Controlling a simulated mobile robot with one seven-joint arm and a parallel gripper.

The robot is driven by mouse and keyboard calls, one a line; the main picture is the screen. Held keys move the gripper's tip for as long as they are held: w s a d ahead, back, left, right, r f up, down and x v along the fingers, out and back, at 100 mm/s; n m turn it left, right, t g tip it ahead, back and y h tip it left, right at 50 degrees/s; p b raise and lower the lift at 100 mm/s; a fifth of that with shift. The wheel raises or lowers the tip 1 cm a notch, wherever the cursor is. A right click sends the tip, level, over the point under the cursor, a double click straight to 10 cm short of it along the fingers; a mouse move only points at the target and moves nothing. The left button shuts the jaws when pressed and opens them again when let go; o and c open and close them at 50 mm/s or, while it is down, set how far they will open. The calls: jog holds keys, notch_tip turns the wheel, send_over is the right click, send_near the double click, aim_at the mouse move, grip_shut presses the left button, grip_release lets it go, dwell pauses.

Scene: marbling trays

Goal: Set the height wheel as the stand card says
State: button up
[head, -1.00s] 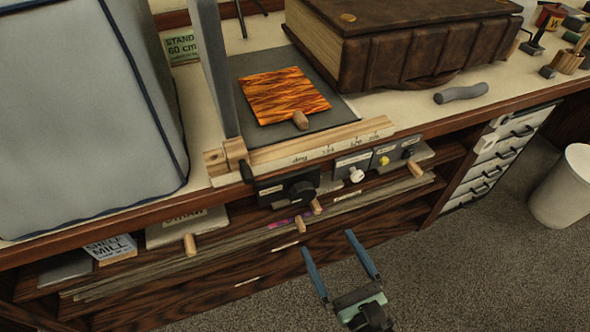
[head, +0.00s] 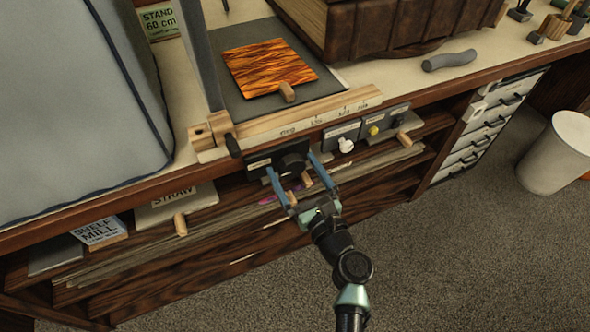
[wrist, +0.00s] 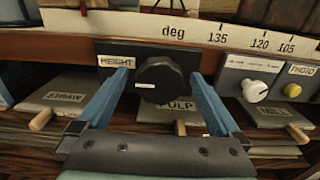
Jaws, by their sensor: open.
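The height wheel is a black round knob (wrist: 160,80) with a pale mark at its lower left, on a dark panel labelled HEIGHT (wrist: 117,61). It also shows in the head view (head: 293,163), partly behind my gripper. The stand card (head: 159,21) is green and reads "STAND 60 cm", at the back of the bench. My gripper (head: 296,168) is open. In the wrist view its two blue fingers (wrist: 160,88) lie left and right of the knob, and nothing is gripped. Whether a finger touches the knob cannot be told.
A white knob (wrist: 254,90) and a yellow button labelled PHOTO (wrist: 291,90) sit right of the wheel. Below are boards with wooden handles, including STRAW (head: 176,204) and PULP. A wooden degree scale (head: 318,119) runs above.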

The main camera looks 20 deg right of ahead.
jog(key=shift+c, duration=0.3)
jog(key=c, duration=1.2)
jog(key=shift+c, duration=0.2)
jog(key=shift+n, duration=0.3)
jog(key=n+b, duration=0.1)
jog(key=n, duration=0.1)
jog(key=n+b, duration=0.2)
jog(key=shift+a+f, duration=0.15)
jog(key=shift+f, duration=0.05)
jog(key=n+b, duration=0.3)
jog(key=n, duration=0.2)
jog(key=shift+a+f+n, duration=0.1)
jog(key=shift+f+n, duration=0.05)
jog(key=shift+n, duration=0.25)
jog(key=n+b, duration=0.3)
jog(key=n, duration=0.1)
jog(key=shift+f, duration=0.1)
jog(key=n+b, duration=0.3)
jog(key=n, duration=0.2)
jog(key=shift+b, duration=0.3)
jog(key=shift+n, duration=0.3)
